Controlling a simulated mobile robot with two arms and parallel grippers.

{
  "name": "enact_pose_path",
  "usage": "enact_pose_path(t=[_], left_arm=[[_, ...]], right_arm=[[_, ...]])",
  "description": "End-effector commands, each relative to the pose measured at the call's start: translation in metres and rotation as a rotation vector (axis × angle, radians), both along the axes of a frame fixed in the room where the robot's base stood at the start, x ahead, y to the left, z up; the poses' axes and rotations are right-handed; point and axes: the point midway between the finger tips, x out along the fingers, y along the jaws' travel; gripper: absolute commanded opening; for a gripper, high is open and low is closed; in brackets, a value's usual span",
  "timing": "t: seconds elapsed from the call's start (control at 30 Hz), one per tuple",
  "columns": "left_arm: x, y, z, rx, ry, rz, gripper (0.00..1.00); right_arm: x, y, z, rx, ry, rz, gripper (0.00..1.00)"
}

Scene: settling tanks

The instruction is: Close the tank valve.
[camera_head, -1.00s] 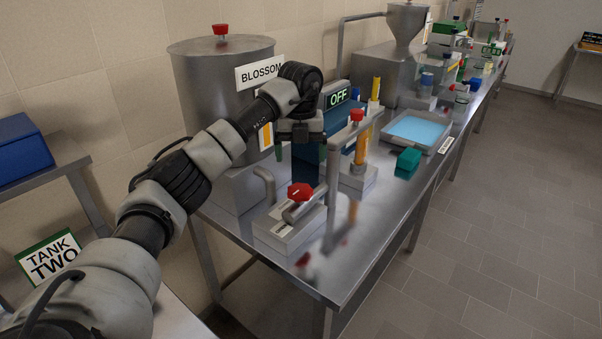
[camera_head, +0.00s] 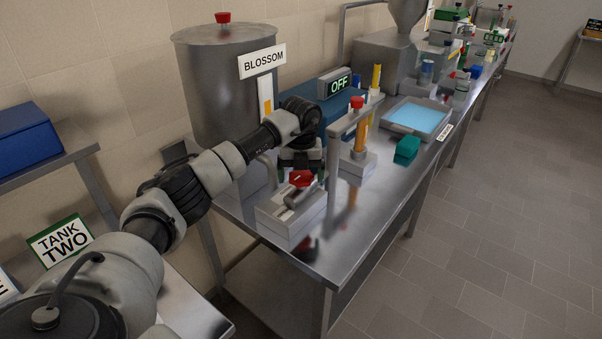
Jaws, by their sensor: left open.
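The tank valve has a red handle (camera_head: 303,180) with a pale mark, on a short grey pipe over a pale block (camera_head: 290,212) near the front edge of the steel bench. A large grey tank (camera_head: 215,95) with a BLOSSOM sign (camera_head: 262,61) stands behind it, a red knob on its lid. My left gripper (camera_head: 299,171) points down just above and behind the red handle, open. Its fingers are small and dark here, and I cannot tell whether they touch the handle. My right gripper is not in view.
A display reading OFF (camera_head: 339,84), a tray of blue liquid (camera_head: 416,119) and a green block (camera_head: 407,149) are farther back. The floor at right is clear.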

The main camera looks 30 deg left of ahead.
Motion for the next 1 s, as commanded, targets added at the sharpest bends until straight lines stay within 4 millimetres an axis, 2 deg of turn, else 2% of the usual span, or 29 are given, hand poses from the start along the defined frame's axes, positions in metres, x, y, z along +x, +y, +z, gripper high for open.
enact_pose_path(t=[0.1,0.4,0.43,0.73,1.0], left_arm=[[0.0,0.0,0.0,0.0,0.0,0.0,0.88],[0.0,0.0,0.0,0.0,0.0,0.0,0.42],[0.0,0.0,0.001,0.0,0.0,0.0,0.41],[0.0,0.0,0.001,-0.001,0.001,-0.042,0.41],[0.0,0.002,0.001,-0.001,-0.001,-0.208,0.41]], right_arm=[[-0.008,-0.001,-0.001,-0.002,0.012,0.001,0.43],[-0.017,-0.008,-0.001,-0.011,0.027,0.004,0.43],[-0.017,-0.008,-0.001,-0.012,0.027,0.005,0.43],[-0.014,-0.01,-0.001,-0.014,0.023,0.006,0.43],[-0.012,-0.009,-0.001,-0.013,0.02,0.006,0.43]])
